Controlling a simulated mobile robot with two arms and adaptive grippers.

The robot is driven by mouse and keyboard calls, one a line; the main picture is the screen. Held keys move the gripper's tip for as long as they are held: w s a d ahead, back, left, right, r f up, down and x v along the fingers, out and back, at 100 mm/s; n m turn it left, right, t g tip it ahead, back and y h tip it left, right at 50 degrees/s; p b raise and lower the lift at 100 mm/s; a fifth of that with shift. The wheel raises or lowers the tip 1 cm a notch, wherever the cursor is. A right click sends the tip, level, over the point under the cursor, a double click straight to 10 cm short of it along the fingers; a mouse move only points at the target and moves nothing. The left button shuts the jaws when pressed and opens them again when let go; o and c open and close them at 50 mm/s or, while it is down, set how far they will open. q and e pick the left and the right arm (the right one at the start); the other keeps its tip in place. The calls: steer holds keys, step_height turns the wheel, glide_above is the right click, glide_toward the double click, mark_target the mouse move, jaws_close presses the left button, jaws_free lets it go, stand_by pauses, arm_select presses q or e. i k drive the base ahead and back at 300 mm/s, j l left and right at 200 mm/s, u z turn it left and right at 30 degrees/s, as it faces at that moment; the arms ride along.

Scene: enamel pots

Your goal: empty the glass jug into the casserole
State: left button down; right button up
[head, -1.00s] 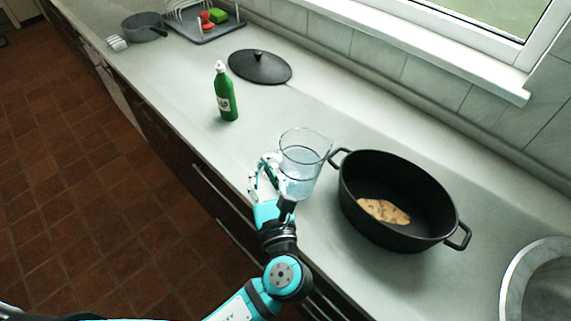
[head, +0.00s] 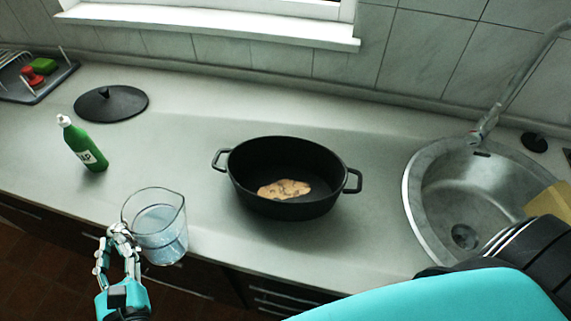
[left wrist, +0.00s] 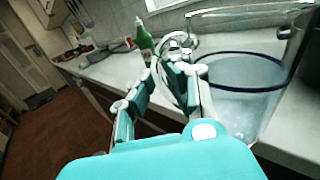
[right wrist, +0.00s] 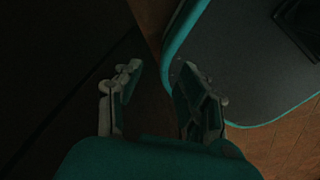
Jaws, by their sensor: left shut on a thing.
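The glass jug (head: 157,228) holds clear, bluish liquid and looks upright. In the head view it is left of the casserole and overlaps the counter's front edge. My left gripper (head: 121,238) is shut on the jug's handle. The left wrist view shows the jug (left wrist: 243,100) right of the fingers (left wrist: 163,82). The black oval casserole (head: 285,200) stands uncovered on the counter, with a brown, patchy piece of food (head: 284,189) on its floor. My right gripper (right wrist: 158,80) is open and empty in the dark right wrist view, away from the counter.
A green bottle (head: 83,146) and a black lid (head: 111,103) stand left on the counter (head: 215,112). A dish rack tray (head: 38,83) is at the far left. A sink (head: 415,200) with a tap is right of the casserole. Counter behind the jug is clear.

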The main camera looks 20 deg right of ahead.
mark_target(284, 178)
steer(key=k+j+z, duration=0.15)
steer(key=j, duration=0.25)
steer(key=k+j+z, duration=0.2)
steer(key=j, duration=0.15)
steer(key=k+j+z, duration=0.15)
steer(key=k+j, duration=0.05)
steer(key=j, duration=0.15)
